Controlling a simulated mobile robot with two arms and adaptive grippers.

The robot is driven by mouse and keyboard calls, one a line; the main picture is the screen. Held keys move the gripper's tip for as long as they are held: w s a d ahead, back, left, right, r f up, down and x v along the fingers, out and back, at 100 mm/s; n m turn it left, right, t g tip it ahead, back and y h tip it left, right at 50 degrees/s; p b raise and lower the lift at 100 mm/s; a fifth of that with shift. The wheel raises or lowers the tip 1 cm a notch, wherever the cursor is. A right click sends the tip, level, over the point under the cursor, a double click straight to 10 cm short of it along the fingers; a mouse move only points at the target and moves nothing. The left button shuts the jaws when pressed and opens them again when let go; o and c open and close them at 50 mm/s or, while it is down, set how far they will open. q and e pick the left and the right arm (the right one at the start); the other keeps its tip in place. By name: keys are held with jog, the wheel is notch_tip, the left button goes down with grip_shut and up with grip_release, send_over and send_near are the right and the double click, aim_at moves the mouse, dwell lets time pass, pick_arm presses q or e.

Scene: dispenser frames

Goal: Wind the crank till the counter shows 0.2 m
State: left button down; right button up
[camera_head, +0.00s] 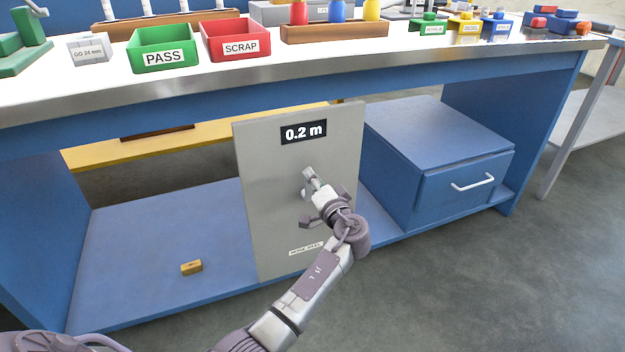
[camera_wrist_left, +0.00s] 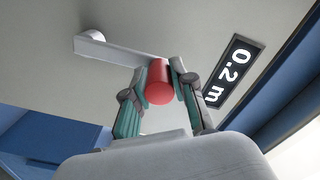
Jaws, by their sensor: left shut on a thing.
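A grey upright panel (camera_head: 262,170) stands under the workbench. Its black counter (camera_head: 303,132) reads 0.2 m in white, and the same counter (camera_wrist_left: 230,70) shows in the left wrist view. A light grey crank arm (camera_head: 310,178) sits on the panel; it also shows in the left wrist view (camera_wrist_left: 108,50). A red crank knob (camera_wrist_left: 160,84) is at the end of the crank arm. My left gripper (camera_wrist_left: 166,80) is shut on the red knob, with a finger on each side. In the head view my left gripper (camera_head: 322,192) hides the knob. My right gripper is not in view.
A blue drawer cabinet (camera_head: 440,150) with a white handle stands right of the panel. Above, the bench top (camera_head: 100,92) holds a green PASS bin (camera_head: 163,60) and a red SCRAP bin (camera_head: 238,50).

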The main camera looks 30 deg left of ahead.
pick_arm(q)
jog(key=shift+d, duration=0.1)
jog(key=c, duration=0.9)
grip_release()
jog(key=shift+c, duration=0.2)
jog(key=v, duration=1.2)
